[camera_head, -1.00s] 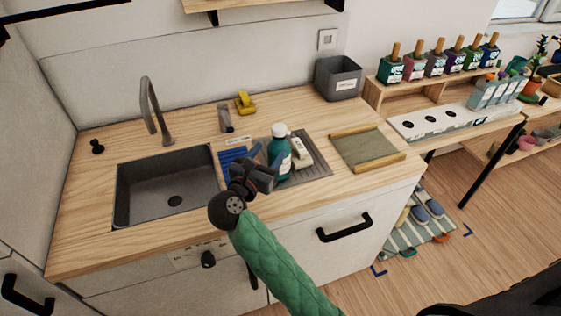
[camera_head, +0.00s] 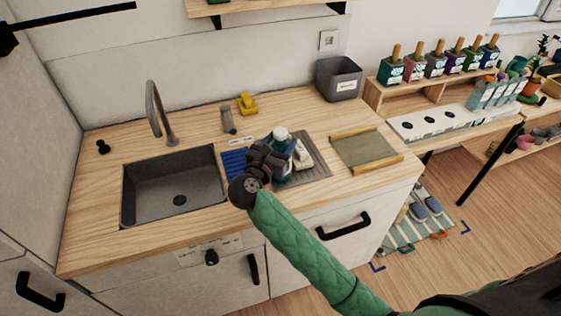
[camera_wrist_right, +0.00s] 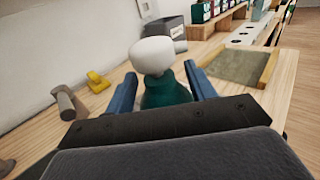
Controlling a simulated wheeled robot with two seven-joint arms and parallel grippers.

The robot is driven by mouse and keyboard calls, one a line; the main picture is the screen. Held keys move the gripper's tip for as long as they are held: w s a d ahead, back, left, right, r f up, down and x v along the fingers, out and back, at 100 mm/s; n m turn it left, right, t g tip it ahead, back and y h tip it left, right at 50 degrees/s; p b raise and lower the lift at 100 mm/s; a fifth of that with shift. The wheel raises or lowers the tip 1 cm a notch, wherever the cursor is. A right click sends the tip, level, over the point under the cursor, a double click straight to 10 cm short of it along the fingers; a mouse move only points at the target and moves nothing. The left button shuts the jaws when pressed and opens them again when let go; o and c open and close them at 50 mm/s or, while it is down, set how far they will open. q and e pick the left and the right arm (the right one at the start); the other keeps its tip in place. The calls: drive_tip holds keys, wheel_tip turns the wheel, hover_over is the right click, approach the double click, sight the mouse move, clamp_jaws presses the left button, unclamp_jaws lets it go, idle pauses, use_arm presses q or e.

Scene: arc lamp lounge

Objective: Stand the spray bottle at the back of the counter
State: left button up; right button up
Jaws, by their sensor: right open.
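The spray bottle, teal with a white top (camera_head: 281,134), stands upright on the grey drying mat (camera_head: 316,165) right of the sink. My right gripper (camera_head: 272,156) is at the bottle, its arm reaching in from the lower right and hiding part of the bottle's body. In the right wrist view the bottle (camera_wrist_right: 163,90) stands between the two blue fingers of my right gripper (camera_wrist_right: 163,85), which are open on either side of it. My left gripper is not in view.
The sink (camera_head: 175,185) and faucet (camera_head: 158,110) lie to the left. A grey cylinder (camera_head: 228,120), a yellow item (camera_head: 247,103) and a grey bin (camera_head: 339,78) stand along the back. A white item (camera_head: 302,155) is beside the bottle. A tray (camera_head: 365,148) lies right.

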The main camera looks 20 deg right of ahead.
drive_tip(key=shift+w+d, duration=0.1)
clamp_jaws()
